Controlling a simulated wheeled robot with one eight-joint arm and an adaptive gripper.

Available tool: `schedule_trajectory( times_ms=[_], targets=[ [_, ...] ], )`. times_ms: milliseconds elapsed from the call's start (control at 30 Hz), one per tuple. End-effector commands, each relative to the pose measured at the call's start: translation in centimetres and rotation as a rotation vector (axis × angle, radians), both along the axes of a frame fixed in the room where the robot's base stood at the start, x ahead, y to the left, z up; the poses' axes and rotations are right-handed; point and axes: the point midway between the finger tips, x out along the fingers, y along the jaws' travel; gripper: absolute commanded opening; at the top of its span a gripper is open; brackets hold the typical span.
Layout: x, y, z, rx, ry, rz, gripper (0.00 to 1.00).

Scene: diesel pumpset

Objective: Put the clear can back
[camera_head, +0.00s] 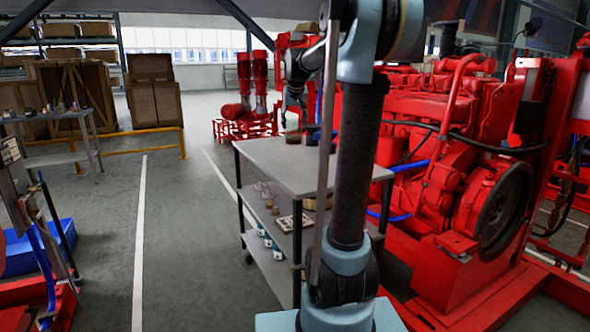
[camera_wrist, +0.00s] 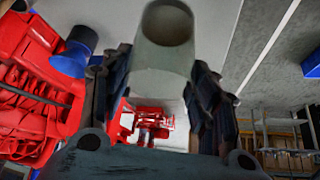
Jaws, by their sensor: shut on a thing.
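The clear can (camera_wrist: 164,58) is a pale, see-through cylinder with a round end facing the top of the wrist view. My gripper (camera_wrist: 163,85) is shut on it, with one dark finger on each side. In the head view my gripper (camera_head: 293,102) is small and hangs above the far part of the grey table (camera_head: 270,165). I cannot make out the can clearly there. The gap between the can and the tabletop cannot be told.
Small dark items (camera_head: 293,138) stand at the table's far edge. The red engine (camera_head: 440,150) stands close on the right. Floor left of the table is clear.

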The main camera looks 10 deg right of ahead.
Motion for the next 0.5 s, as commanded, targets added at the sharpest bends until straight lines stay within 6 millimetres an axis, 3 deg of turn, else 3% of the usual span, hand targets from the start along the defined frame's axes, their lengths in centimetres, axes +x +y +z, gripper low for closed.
schedule_trajectory(
  times_ms=[267, 500],
  targets=[
    [0.0, -1.2, -0.2, 0.0, 0.0, -0.015, 0.09],
    [0.0, -1.3, -3.8, 0.001, 0.0, -0.016, 0.09]
  ],
)
